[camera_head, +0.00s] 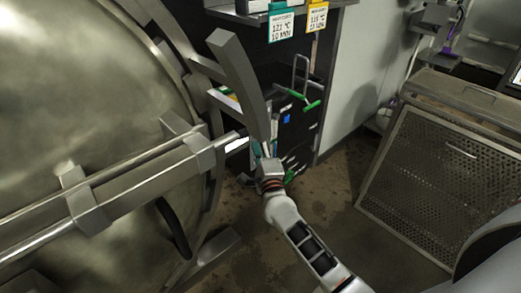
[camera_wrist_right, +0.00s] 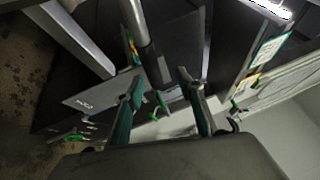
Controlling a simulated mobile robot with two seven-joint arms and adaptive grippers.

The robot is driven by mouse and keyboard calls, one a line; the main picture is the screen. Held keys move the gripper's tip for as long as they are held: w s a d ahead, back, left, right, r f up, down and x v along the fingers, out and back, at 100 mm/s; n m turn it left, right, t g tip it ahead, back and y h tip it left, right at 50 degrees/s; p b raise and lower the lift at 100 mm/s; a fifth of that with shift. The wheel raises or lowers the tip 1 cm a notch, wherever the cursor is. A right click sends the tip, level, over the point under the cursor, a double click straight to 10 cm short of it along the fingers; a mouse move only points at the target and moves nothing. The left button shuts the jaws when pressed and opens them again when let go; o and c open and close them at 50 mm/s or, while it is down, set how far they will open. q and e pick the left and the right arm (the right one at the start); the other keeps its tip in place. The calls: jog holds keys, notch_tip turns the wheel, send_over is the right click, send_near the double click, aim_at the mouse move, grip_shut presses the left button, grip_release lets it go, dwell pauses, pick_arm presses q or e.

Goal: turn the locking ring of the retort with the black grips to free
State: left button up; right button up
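The retort's big round metal door (camera_head: 80,90) fills the left of the head view. Its locking ring (camera_head: 207,165) runs along the door's right edge, and a thick grey curved bar (camera_head: 240,80) stands out there. My right gripper (camera_head: 267,158) is at the lower end of this bar. In the right wrist view, my right gripper (camera_wrist_right: 160,90) has its fingers apart. A rod with a dark end (camera_wrist_right: 153,62) reaches down between the fingertips; I cannot tell whether they touch it, nor whether it is a black grip. My left gripper is not in view.
A metal beam (camera_head: 130,185) crosses the door. A dark cabinet (camera_head: 300,100) with green handles and hanging tags stands behind my right gripper. A perforated metal crate (camera_head: 440,160) stands at right. Some floor (camera_head: 330,200) is clear between.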

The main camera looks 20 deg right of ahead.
jog(key=v, duration=0.3)
jog(key=shift+s+f, duration=0.1)
jog(key=shift+s, duration=0.25)
